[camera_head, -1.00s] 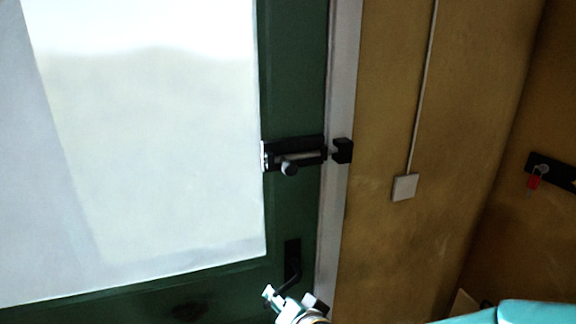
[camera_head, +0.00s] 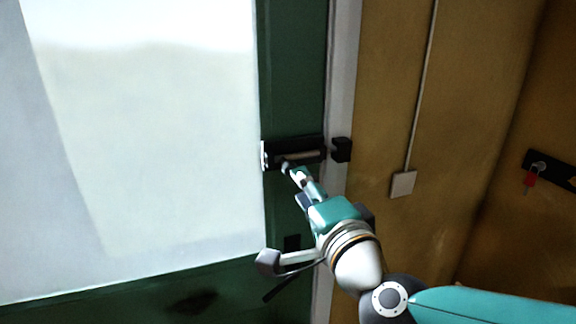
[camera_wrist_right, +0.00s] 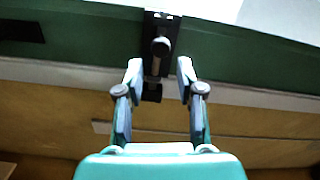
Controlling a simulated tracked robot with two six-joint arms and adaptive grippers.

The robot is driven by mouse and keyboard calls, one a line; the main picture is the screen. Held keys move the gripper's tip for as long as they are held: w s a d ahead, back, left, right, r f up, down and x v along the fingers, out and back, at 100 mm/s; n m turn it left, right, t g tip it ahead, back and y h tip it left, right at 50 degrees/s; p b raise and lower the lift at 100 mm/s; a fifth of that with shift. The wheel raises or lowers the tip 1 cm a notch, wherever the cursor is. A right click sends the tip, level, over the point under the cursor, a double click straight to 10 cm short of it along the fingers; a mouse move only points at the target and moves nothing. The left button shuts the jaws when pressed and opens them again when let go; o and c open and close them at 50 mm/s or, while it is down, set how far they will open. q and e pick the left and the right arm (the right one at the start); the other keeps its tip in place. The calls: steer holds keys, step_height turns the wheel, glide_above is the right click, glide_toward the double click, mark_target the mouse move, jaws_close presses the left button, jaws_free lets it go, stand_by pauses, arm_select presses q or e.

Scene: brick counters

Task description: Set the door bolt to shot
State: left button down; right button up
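The black door bolt (camera_head: 308,145) is mounted on the green door near its right edge. A pale rod shows in its body, and its round knob (camera_head: 285,165) sits toward the left end. The black keeper (camera_head: 341,150) is on the frame to the right, with a small gap beside the bolt body. I cannot tell whether the rod enters it. My right gripper (camera_head: 292,172) is just below the knob. In the right wrist view, its fingers (camera_wrist_right: 160,69) are open and apart, with the knob (camera_wrist_right: 160,47) just beyond and between the tips. My left gripper is not in view.
The green door (camera_head: 292,70) has a large bright pane (camera_head: 150,150). A white switch (camera_head: 403,184) and a key rack (camera_head: 562,170) with a red tag are on the brown walls.

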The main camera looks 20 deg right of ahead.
mark_target(285, 161)
steer(key=w+p, duration=0.1)
steer(key=w, duration=0.8)
steer(key=shift+w+a, duration=0.15)
steer(key=shift+w, duration=0.1)
jaws_close()
steer(key=shift+f, duration=0.1)
